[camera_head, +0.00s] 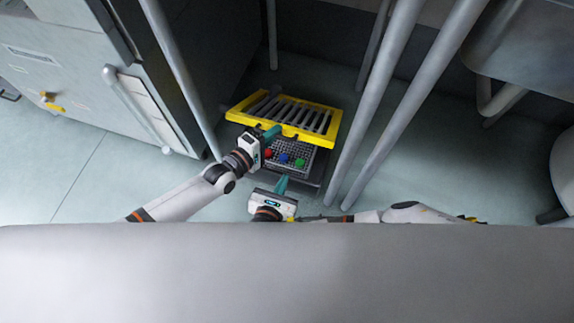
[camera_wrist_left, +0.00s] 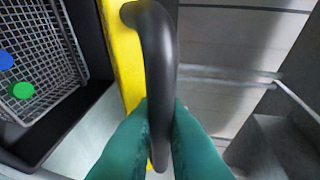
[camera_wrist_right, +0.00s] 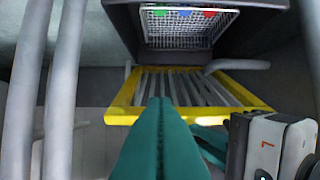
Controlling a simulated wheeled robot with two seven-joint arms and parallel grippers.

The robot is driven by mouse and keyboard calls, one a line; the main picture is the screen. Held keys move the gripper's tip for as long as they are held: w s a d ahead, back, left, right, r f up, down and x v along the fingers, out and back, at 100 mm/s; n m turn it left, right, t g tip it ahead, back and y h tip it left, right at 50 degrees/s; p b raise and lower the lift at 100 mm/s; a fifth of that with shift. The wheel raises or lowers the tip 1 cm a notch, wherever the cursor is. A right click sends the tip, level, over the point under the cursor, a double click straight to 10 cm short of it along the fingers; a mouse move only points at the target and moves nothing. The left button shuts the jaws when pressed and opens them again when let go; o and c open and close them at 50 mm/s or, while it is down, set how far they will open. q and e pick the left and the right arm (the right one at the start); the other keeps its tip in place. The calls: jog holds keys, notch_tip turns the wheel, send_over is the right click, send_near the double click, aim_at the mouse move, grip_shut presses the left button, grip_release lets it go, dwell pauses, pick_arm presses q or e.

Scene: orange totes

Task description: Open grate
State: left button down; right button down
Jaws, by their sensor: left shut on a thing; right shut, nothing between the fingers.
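The grate has a yellow frame and grey bars; it shows in the head view (camera_head: 325,135) and in the right wrist view (camera_wrist_right: 121,110). It lies beyond the dark container with the mesh basket (camera_head: 304,150) in the head view, leaving red, blue and green round things visible. My left gripper (camera_head: 273,132) is at the grate's near left edge. In the left wrist view its teal fingers (camera_wrist_left: 160,118) are shut around the black curved handle (camera_wrist_left: 158,45) beside the yellow frame. My right gripper (camera_head: 282,182) is shut and empty, in front of the container; its fingertips show in the right wrist view (camera_wrist_right: 160,103).
Grey pipes (camera_head: 375,95) rise close on the right of the container, and another pipe (camera_head: 182,75) stands on the left. A large grey cabinet (camera_head: 60,65) fills the left. Pale floor (camera_head: 115,185) is clear at the front left.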

jog(key=w+d, duration=0.3)
jog(key=w, duration=0.7)
jog(key=shift+d, duration=0.1)
